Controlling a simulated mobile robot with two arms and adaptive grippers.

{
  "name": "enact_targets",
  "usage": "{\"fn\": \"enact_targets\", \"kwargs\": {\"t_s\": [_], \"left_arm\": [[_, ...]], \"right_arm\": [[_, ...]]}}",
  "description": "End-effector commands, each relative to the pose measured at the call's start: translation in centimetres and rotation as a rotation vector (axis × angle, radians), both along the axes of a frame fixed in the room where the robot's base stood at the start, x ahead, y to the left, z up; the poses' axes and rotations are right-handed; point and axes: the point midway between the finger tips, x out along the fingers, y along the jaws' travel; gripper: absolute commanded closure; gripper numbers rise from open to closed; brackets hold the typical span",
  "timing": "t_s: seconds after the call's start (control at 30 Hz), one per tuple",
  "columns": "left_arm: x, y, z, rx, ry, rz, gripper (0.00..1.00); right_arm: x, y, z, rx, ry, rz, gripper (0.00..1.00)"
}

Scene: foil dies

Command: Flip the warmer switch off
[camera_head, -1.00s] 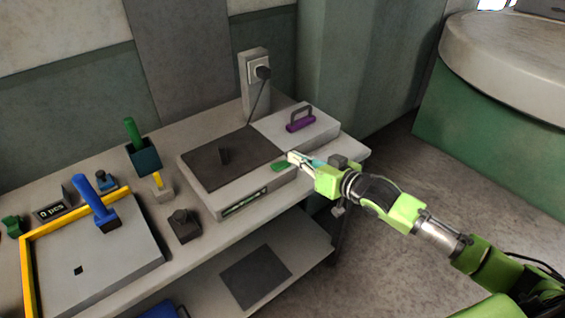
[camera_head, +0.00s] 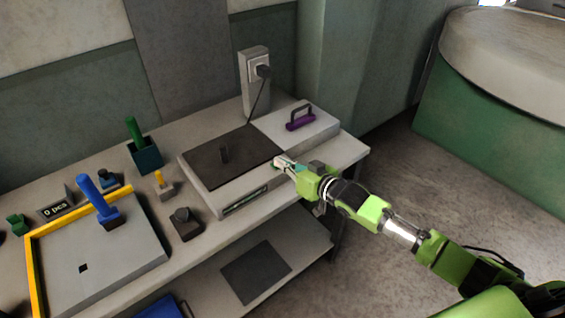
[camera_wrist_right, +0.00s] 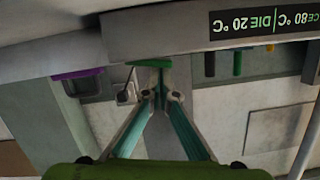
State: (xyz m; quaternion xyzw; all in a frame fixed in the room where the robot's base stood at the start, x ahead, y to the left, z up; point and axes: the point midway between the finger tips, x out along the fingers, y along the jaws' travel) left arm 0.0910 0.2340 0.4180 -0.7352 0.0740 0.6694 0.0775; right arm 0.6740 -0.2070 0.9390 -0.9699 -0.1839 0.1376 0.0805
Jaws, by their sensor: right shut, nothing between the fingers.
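The warmer (camera_head: 232,198) is a pale box with a dark top plate (camera_head: 215,160) on the bench. Its front display (camera_wrist_right: 265,20) reads 80 °C and DIE 20 °C, upside down in the right wrist view. The green switch (camera_wrist_right: 150,63) is on the warmer's front, right of the display in the head view, where the fingers hide most of it. My right gripper (camera_head: 278,162) is shut and empty, its tips at the switch. In the wrist view the fingertips (camera_wrist_right: 160,92) are close to the green lever; I cannot tell whether they touch. My left gripper is not in view.
A purple-handled block (camera_head: 300,118) sits on the pale section right of the plate. A wall socket post (camera_head: 252,85) with plug and cord stands behind. Left are a dark knob block (camera_head: 185,224), a yellow-handled piece (camera_head: 160,184) and a yellow-edged tray (camera_head: 95,268).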

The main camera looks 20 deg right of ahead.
Motion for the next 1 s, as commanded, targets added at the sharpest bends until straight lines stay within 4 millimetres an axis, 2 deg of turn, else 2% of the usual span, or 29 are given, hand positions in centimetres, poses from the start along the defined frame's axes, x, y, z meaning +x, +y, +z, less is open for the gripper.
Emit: {"fn": "enact_targets", "kwargs": {"t_s": [0.2,0.47,0.63,0.83,0.9,1.0], "left_arm": [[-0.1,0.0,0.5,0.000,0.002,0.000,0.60],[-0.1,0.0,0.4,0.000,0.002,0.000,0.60],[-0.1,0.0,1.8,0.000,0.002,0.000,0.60],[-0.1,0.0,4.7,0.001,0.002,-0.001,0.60],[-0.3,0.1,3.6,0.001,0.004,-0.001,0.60],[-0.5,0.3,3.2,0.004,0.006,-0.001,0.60]], "right_arm": [[-0.2,0.6,-0.9,-0.113,-0.039,-0.001,1.00],[-0.2,0.3,-0.8,-0.110,-0.037,0.000,1.00],[0.0,0.5,0.8,-0.109,-0.038,-0.001,1.00],[0.5,0.7,4.1,-0.109,-0.043,-0.002,1.00],[-0.8,0.3,3.2,-0.111,-0.039,-0.002,1.00],[-2.5,-0.1,3.6,-0.111,-0.040,0.000,1.00]]}}
